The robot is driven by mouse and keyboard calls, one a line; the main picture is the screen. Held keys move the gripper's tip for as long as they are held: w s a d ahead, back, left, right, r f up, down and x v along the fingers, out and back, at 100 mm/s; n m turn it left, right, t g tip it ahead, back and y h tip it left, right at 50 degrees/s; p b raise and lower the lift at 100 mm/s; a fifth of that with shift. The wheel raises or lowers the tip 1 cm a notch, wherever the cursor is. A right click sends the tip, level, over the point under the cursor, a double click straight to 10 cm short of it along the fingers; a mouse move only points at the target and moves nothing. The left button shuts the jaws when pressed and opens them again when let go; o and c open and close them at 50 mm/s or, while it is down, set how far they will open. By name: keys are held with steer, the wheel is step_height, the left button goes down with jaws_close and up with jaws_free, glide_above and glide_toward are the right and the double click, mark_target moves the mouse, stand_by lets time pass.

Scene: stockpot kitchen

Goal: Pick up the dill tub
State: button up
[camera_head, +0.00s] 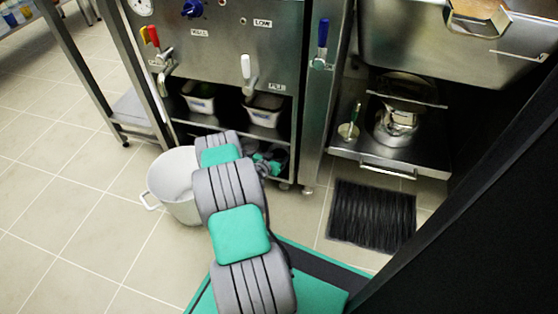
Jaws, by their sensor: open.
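Two small pale tubs sit side by side in the open shelf under the steel cooker. The left tub (201,105) has some green at its top and may be the dill tub. The right tub (264,117) has darker contents. Their labels are too small to read. My arm reaches forward from the bottom of the view, and its gripper (270,163) is low in front of the cooker's lower shelf, below the right tub. It is open, small in view and partly hidden by my arm. It appears apart from both tubs.
A white pot (172,186) with handles stands on the floor left of my arm. A black bristle mat (372,215) lies on the right. A steel shelf (415,158) holds a metal vessel (396,125). A steel post (318,130) rises right of the tubs. The left floor is clear.

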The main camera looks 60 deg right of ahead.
steer(key=shift+c, duration=0.3)
steer(key=c, duration=1.1)
steer(key=shift+o, duration=0.2)
steer(key=shift+r, duration=0.15)
